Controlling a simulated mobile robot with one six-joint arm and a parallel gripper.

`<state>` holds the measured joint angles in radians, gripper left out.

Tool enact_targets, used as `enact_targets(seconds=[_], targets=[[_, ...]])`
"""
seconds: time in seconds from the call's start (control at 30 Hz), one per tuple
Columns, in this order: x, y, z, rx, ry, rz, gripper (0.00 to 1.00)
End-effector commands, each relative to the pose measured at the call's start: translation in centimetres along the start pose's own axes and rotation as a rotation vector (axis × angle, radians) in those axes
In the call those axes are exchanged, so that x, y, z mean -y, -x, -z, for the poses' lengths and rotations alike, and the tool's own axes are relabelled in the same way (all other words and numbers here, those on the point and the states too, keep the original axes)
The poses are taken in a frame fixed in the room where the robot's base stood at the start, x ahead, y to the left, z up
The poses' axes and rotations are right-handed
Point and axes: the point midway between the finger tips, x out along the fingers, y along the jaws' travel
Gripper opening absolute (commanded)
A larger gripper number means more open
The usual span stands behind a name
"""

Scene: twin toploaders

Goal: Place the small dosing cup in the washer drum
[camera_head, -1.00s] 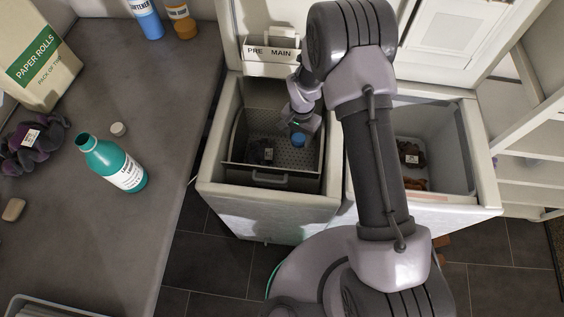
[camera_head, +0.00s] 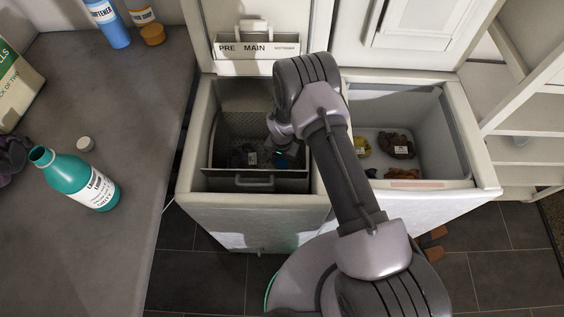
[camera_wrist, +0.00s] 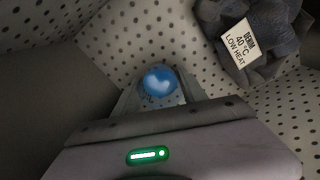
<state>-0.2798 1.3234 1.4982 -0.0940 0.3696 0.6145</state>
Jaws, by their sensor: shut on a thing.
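The small blue dosing cup (camera_wrist: 160,82) is between the fingertips of my gripper (camera_wrist: 160,98) in the wrist view. My gripper is shut on it. In the head view my gripper (camera_head: 284,150) reaches down inside the perforated washer drum (camera_head: 240,122), and a bit of the blue cup (camera_head: 281,161) shows below it. In the wrist view the dotted drum wall (camera_wrist: 75,28) surrounds the cup. I cannot tell whether the cup touches the drum. The lower part of my gripper is dim and partly hidden by my arm in the head view.
A grey-blue bundle labelled denim (camera_wrist: 262,40) lies in the drum beside the cup. The right tub (camera_head: 430,120) holds several clothes. A teal bottle (camera_head: 75,180) and a white cap (camera_head: 85,144) are on the left counter. The PRE/MAIN drawer (camera_head: 255,47) sits behind the drum.

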Motion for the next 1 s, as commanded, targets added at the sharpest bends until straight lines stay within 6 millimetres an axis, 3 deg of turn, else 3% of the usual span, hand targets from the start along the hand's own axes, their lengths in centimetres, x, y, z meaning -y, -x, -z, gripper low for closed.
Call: enact_targets(seconds=[0.07,0.1,0.2,0.47,0.57,0.8,1.0], targets=[[0.0,-0.4,0.0,0.0,0.0,0.0,0.09],[0.0,-0.3,0.0,0.0,0.0,0.0,0.55],[0.0,-0.2,0.0,0.0,0.0,0.0,0.71],[0.0,-0.2,0.0,0.0,0.0,0.0,0.71],[0.0,0.8,0.0,0.0,0.0,0.0,0.71],[0.1,7.8,0.1,-0.002,-0.001,0.002,0.71],[0.0,11.5,0.0,-0.001,-0.001,0.001,0.71]])
